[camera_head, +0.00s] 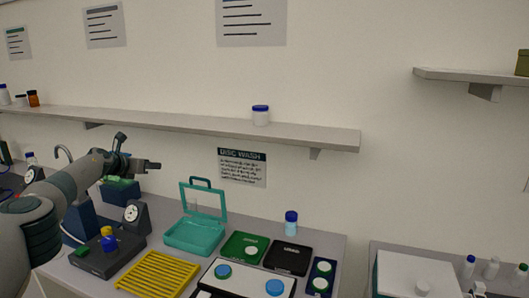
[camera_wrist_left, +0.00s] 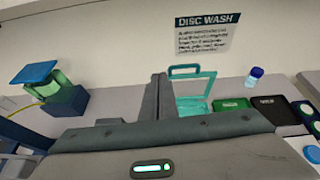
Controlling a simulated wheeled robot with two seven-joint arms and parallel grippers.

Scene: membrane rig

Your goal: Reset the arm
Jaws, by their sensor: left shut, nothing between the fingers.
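My left arm comes in from the left in the head view. Its gripper (camera_head: 153,165) is shut and empty, held in the air above the bench, left of the open teal case (camera_head: 187,238). In the left wrist view the shut fingers (camera_wrist_left: 155,98) point toward the wall, with the teal case (camera_wrist_left: 193,105) just to their right and beyond them. My right gripper does not show in either view.
A yellow rack (camera_head: 157,274), a green tray (camera_head: 235,247), a black tray (camera_head: 289,256) and a blue-capped bottle (camera_head: 291,224) stand on the bench. A wall shelf (camera_head: 200,122) runs behind the gripper. A dark device with a dial (camera_head: 134,214) stands below it.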

